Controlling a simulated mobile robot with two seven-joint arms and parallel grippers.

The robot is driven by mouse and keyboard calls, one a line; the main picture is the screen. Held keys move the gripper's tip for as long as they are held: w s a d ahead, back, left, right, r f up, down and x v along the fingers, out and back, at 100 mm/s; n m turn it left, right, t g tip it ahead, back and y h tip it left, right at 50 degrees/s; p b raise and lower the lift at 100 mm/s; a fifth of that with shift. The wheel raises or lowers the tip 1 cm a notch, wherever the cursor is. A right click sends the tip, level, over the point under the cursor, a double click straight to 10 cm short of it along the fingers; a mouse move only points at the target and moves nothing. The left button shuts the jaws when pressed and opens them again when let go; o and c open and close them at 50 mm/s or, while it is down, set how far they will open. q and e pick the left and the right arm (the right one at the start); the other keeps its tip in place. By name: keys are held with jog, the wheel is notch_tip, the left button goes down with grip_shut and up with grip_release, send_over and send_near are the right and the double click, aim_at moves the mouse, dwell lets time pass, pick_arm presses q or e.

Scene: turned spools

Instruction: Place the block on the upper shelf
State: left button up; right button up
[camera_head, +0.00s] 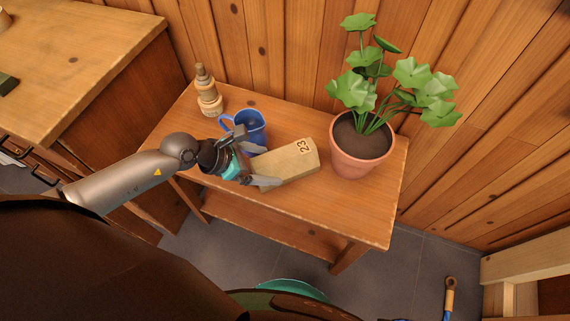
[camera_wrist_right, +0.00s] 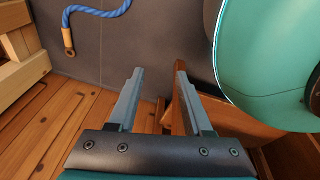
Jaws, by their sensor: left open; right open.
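The block (camera_head: 290,165) is pale wood marked "23" and lies on the top (camera_head: 365,215) of a small wooden stand. The stand also has a lower shelf (camera_head: 275,233), partly hidden under the top. My left gripper (camera_head: 268,166) is open at the block's left end, with one finger on the far side and one on the near side. I cannot tell whether the fingers touch it. In the right wrist view my right gripper (camera_wrist_right: 157,72) is open and empty above the floor.
A blue mug (camera_head: 250,130) stands close behind the left gripper. A turned wooden spool (camera_head: 207,92) is at the back left, and a potted plant (camera_head: 361,150) is just right of the block. A blue rope (camera_wrist_right: 95,10) lies on the floor.

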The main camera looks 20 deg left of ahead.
aim_at(280, 166)
pick_arm(q)
jog(key=shift+b+x, duration=0.75)
jog(key=shift+x, duration=0.8)
jog(key=shift+b+x, duration=0.5)
jog(key=shift+x, duration=0.7)
pick_arm(e)
jog(key=shift+w+a+r, duration=0.35)
jog(key=shift+w+a, duration=0.2)
jog(key=shift+w, duration=0.15)
jog(key=shift+w+a+r, duration=0.35)
jog(key=shift+w+a, duration=0.15)
jog(key=shift+w, duration=0.25)
jog(key=shift+w+a+r, duration=0.35)
jog(key=shift+w+a, duration=0.2)
jog(key=shift+w, duration=0.15)
pick_arm(q)
jog(key=shift+d, duration=0.1)
jog(key=shift+r, duration=0.1)
grip_shut()
jog(key=shift+r, duration=0.1)
pick_arm(e)
jog(key=shift+s, duration=0.1)
